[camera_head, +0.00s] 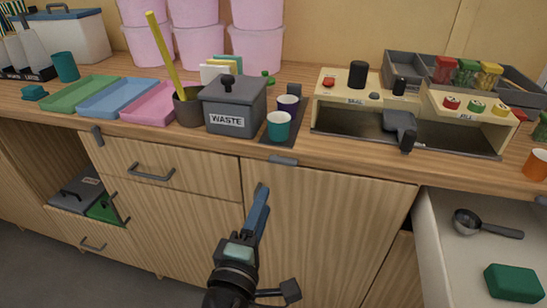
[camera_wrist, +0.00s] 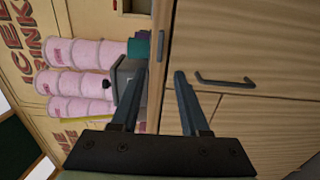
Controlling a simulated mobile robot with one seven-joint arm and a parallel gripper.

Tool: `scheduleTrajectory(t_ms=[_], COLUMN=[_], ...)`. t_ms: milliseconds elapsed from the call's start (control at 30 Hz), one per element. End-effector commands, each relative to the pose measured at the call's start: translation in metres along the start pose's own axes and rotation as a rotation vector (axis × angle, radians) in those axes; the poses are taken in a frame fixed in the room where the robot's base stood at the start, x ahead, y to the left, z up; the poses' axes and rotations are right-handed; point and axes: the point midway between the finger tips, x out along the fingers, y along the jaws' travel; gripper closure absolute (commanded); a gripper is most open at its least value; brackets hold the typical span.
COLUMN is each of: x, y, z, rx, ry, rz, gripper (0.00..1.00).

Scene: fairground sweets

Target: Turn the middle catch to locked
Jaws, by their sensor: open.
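The middle catch (camera_head: 283,160) is a small grey bar on the counter's front edge, above the seam of the wooden door (camera_head: 320,215). It lies lengthwise along the edge. It also shows in the turned wrist view (camera_wrist: 161,42), beyond the fingertips and apart from them. My gripper (camera_head: 262,190) is in front of the door, below and left of the catch in the head view. In the wrist view its two fingers (camera_wrist: 160,73) are spread with nothing between them. A dark door handle (camera_wrist: 225,80) is beside the right finger.
Another catch (camera_head: 97,136) at the left hangs downward over the drawer front. The drawer below has a handle (camera_head: 151,174). At the right an open drawer (camera_head: 450,250) sticks out, with a scoop and green block. The counter holds a waste box (camera_head: 235,103) and cups near its edge.

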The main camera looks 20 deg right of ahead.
Motion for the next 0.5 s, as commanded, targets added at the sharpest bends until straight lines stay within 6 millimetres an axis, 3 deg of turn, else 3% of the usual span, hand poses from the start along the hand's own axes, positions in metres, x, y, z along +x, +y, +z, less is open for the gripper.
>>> scheduleTrajectory(t_ms=[500], x=[0.098], y=[0.000], z=[0.001], rx=[0.005], ry=[-0.001], rz=[0.001], gripper=[0.55])
